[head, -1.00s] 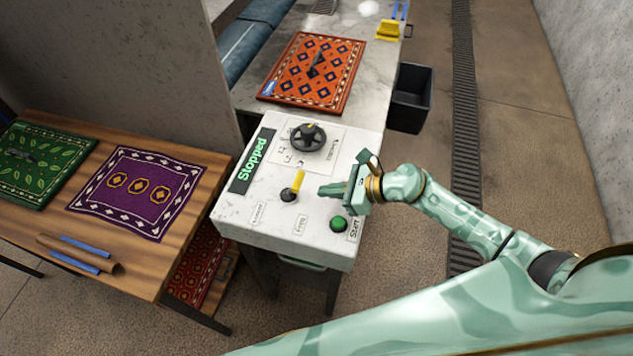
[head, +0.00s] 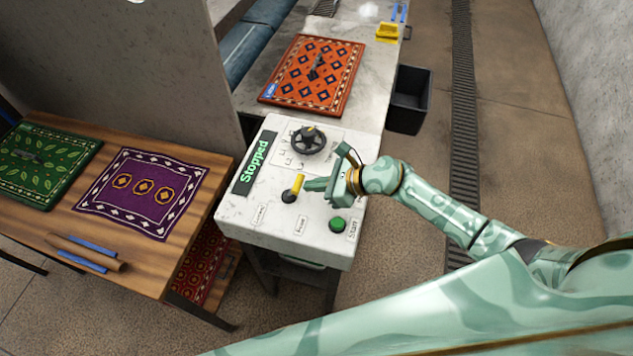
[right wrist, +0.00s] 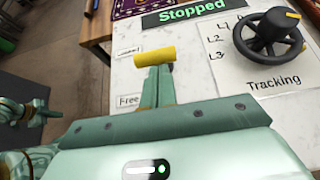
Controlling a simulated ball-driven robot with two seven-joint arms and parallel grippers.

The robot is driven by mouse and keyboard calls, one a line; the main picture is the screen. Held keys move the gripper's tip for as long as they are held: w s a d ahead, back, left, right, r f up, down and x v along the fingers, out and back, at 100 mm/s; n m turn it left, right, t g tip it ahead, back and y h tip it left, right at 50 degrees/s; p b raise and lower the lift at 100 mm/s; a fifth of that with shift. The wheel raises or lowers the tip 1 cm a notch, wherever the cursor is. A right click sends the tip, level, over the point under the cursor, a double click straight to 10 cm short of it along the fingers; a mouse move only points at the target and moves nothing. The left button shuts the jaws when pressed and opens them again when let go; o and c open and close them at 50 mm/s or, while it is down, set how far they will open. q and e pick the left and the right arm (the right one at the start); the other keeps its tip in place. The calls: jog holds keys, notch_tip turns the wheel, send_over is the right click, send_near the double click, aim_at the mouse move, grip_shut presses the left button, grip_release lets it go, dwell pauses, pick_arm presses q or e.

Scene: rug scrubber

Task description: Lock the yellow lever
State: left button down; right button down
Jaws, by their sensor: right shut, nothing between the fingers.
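The yellow lever (head: 298,184) rises from a black base on the white control panel (head: 235,222), tilted toward the upper right in the head view. In the right wrist view the yellow lever (right wrist: 154,57) lies across the picture just beyond my fingertips. My right gripper (head: 310,185) is shut and empty, its tips right beside the lever's right side. The right gripper (right wrist: 158,75) also shows in the right wrist view; I cannot tell whether it touches the lever. The locked label (head: 259,215) and free label (head: 300,226) are near the lever. My left gripper is not in view.
A black handwheel (head: 308,140) stands behind the lever, and a green start button (head: 337,224) is in front to the right. The display (head: 254,163) reads "Stopped". An orange rug (head: 312,73) lies behind; a wooden table (head: 60,222) with rugs stands left.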

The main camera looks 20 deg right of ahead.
aim_at(301, 176)
jog(key=shift+a+r+p, duration=0.15)
jog(key=shift+r+p, duration=0.1)
jog(key=shift+p, duration=0.4)
jog(key=w+a+r+h+p, duration=0.1)
jog(key=p, duration=0.2)
jog(key=a+g+h+p, duration=0.1)
jog(key=p, duration=0.2)
jog(key=shift+w+a+r, duration=0.2)
jog(key=shift+w+r, duration=0.2)
jog(key=shift+w+a+r, duration=0.1)
jog(key=shift+w+a, duration=0.55)
jog(key=shift+a, duration=0.35)
jog(key=shift+w+a+r, duration=0.1)
jog(key=shift+w+a, duration=0.55)
jog(key=shift+a, duration=0.35)
